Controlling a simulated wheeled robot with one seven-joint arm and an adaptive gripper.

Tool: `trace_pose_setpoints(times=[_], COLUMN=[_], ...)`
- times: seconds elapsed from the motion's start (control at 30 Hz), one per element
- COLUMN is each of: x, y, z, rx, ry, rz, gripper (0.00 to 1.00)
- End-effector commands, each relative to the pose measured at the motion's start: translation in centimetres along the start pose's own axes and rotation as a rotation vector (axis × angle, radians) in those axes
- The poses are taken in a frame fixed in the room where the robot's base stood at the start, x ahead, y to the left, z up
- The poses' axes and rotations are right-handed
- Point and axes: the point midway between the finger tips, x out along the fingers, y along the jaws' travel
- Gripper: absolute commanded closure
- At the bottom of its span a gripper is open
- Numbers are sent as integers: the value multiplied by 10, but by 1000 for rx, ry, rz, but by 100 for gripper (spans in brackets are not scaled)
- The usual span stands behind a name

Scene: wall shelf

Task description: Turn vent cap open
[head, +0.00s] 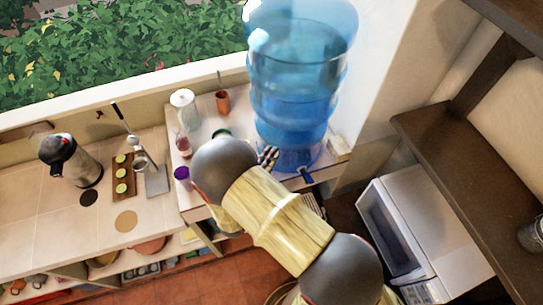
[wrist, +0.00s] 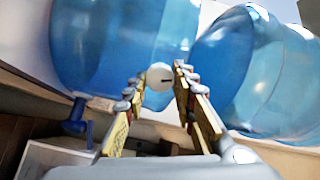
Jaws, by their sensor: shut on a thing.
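The vent cap (wrist: 165,70) is a small, round, white cap with a dark slot, seen in the wrist view against a blue water container (wrist: 105,45). My gripper (wrist: 159,80) has its two fingertips on either side of the cap and is shut on it. In the head view, the large, translucent blue container (head: 290,85) stands on the counter at the top centre. My gripper (head: 268,157) reaches its lower front there, partly behind my own arm. The cap is hidden in that view.
A blue tap (head: 305,174) sticks out low on the container, right of my gripper. A glass jar (head: 183,108) and a copper cup (head: 223,102) stand to the left. A white microwave (head: 422,235) and dark shelf (head: 465,165) are at the right.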

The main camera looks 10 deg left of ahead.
Motion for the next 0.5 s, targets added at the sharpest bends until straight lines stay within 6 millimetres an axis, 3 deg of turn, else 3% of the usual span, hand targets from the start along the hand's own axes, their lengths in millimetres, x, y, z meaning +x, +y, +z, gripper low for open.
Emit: trace_pose_setpoints(times=[0.37,0.4,0.5], x=[0,0,0], y=[0,0,0], z=[1,1,1], rx=[-2,-2,-2], ry=[-3,-3,-2], rz=[1,1,0], gripper=[99,72,66])
